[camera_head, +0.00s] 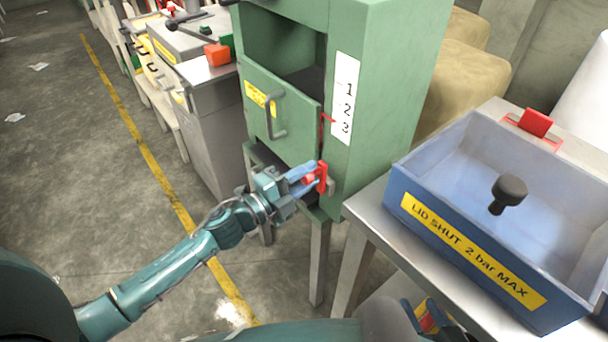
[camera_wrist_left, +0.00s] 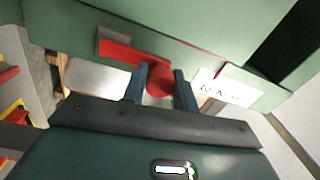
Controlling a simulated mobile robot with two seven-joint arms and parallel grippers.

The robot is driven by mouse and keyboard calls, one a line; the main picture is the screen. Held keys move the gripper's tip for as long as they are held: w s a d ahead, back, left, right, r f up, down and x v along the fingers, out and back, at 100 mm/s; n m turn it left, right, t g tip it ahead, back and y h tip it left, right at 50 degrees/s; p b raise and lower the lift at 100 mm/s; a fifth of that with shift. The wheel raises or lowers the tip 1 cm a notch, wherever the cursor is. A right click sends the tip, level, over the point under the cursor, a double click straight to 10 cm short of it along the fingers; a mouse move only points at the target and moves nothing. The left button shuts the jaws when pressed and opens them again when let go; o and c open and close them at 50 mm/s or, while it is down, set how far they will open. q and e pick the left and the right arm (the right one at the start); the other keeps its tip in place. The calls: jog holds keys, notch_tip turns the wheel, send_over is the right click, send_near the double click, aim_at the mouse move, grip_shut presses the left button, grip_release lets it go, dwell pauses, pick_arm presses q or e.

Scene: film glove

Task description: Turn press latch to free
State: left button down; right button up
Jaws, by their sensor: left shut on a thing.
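The press (camera_head: 385,110) is a green cabinet with a dark opening above a green front panel (camera_head: 285,120). The panel has a grey handle and a yellow label. The red latch (camera_head: 322,178) sits at the panel's lower right corner, upright in the head view. My left gripper (camera_head: 308,181) is shut on the latch's round red knob. In the left wrist view, the knob (camera_wrist_left: 159,80) lies between the two dark fingers, and the latch's red bar (camera_wrist_left: 118,50) extends to the left.
A white strip marked 1 2 3 (camera_head: 345,98) is on the press. A blue open box (camera_head: 470,250) labelled "LID SHUT 2 bar MAX" stands on a metal table (camera_head: 375,215) at right. A grey cabinet (camera_head: 210,120) stands behind left. The floor at left is mostly clear.

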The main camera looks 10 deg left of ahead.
dwell(0.4)
pick_arm(q)
jog(key=c, duration=1.1)
grip_release()
jog(key=v, duration=1.3)
jog(key=shift+b, duration=0.3)
jog(key=shift+s, duration=0.15)
